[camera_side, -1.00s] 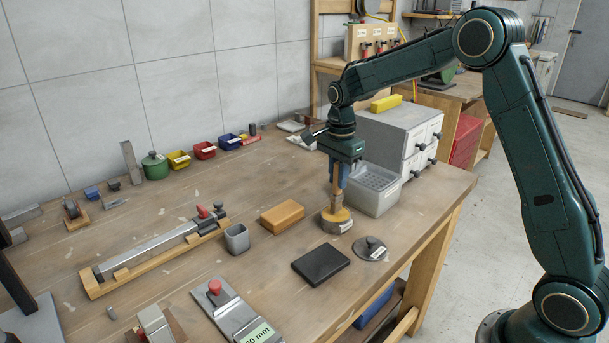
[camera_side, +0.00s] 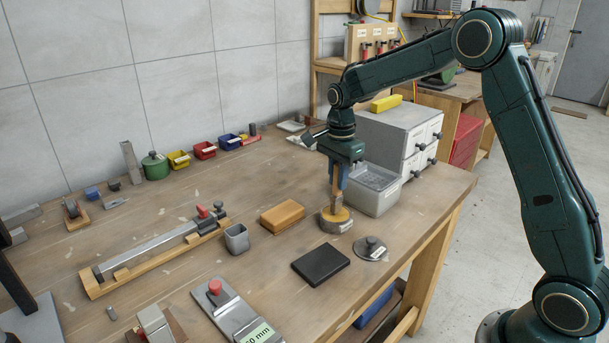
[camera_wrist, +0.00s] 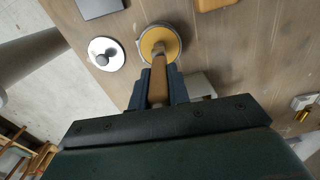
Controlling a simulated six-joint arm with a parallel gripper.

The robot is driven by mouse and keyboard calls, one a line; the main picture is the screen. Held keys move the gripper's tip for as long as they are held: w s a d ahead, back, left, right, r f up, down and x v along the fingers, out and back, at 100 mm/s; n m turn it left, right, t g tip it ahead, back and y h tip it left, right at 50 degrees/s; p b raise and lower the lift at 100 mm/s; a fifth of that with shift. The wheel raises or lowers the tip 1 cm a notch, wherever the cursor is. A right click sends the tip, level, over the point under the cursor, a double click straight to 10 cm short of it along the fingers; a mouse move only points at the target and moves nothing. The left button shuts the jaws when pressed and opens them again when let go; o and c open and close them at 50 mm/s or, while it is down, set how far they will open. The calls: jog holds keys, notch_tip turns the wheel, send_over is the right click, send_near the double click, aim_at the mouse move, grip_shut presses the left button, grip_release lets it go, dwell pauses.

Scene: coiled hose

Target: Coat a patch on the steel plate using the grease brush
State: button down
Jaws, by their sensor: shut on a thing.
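My gripper (camera_side: 338,180) is shut on the wooden handle of the grease brush (camera_side: 335,198). The handle also shows between the fingers in the wrist view (camera_wrist: 158,72). The brush points down, its lower end at the yellow grease in a round metal pot (camera_side: 337,227). The pot shows in the wrist view too (camera_wrist: 146,50). The bristles are mostly hidden, so I cannot tell how deep they sit. A dark flat square plate (camera_side: 320,265), which looks like the steel plate, lies in front of the pot. A corner of it shows in the wrist view (camera_wrist: 98,7).
A round lid with a knob (camera_side: 368,252) lies right of the plate. A tan block (camera_side: 282,216) and a grey cup (camera_side: 237,240) stand to the left. A grey bin (camera_side: 377,202) stands close behind the pot. The bench between block and plate is clear.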

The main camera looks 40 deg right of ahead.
jog(key=shift+f, duration=0.45)
dwell(1.5)
jog(key=shift+r, duration=3.6)
jog(key=shift+a, duration=0.1)
jog(key=s+a+f+n, duration=0.2)
jog(key=a+n, duration=0.5)
jog(key=n, duration=0.8)
jog(key=shift+s+a+f, duration=0.2)
jog(key=shift+a+f, duration=0.2)
jog(key=shift+f, duration=0.35)
